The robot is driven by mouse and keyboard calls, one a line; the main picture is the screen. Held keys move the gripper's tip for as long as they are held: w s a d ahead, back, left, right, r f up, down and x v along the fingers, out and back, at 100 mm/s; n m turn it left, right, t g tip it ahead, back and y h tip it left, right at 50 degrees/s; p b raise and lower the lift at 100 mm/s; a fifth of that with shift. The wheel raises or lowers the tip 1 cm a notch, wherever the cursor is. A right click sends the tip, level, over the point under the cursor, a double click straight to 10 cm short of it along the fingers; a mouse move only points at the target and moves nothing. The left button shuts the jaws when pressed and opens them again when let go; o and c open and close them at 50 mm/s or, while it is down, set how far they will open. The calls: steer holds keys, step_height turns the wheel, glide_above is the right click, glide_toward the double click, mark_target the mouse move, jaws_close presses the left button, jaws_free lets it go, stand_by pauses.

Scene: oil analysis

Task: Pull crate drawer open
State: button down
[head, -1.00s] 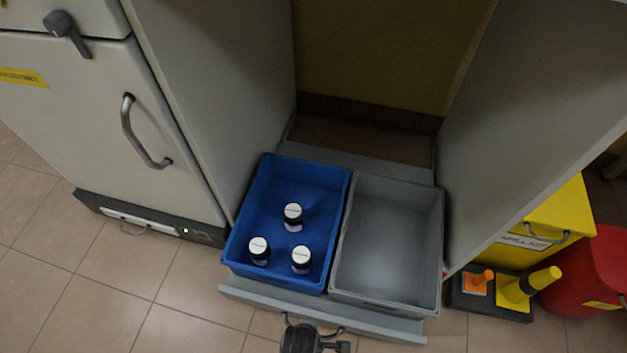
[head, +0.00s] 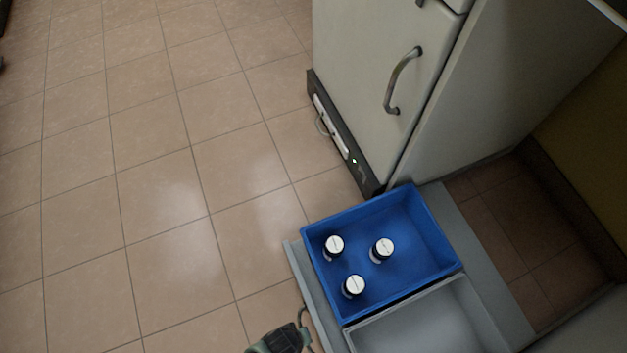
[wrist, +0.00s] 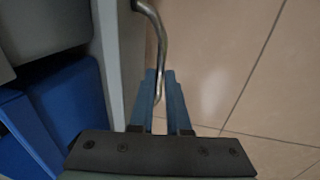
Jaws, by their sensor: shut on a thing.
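The crate drawer has a grey front panel (head: 312,300) and stands pulled out from its cabinet. It carries a blue crate (head: 432,232) and a grey crate (head: 408,315), which is cut off by the lower picture edge. My gripper (head: 299,338) is at the drawer front, at the lower edge of the head view. In the wrist view its two blue-grey fingers (wrist: 160,76) are shut around the curved metal drawer handle (wrist: 158,28). The drawer front (wrist: 112,60) shows just left of the fingers.
Several dark bottles with white caps, one of them a bottle (head: 383,248), stand in the blue crate. A pale cabinet (head: 370,90) with a handle stands behind the drawer. The tiled floor (head: 150,200) to the left is clear.

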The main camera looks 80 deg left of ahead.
steer(key=shift+s+f, duration=0.1)
steer(key=shift+s, duration=0.05)
steer(key=c, duration=0.9)
jaws_free()
steer(key=r+p, duration=0.3)
steer(key=r, duration=0.1)
steer(key=s+r+p, duration=0.1)
steer(key=r+p, duration=0.2)
steer(key=r, duration=0.1)
steer(key=s+r+p, duration=0.1)
steer(key=r+p, duration=0.2)
steer(key=r, duration=0.1)
steer(key=shift+s+d+r, duration=0.15)
steer(key=shift+d+r, duration=0.2)
steer(key=shift+r, duration=0.05)
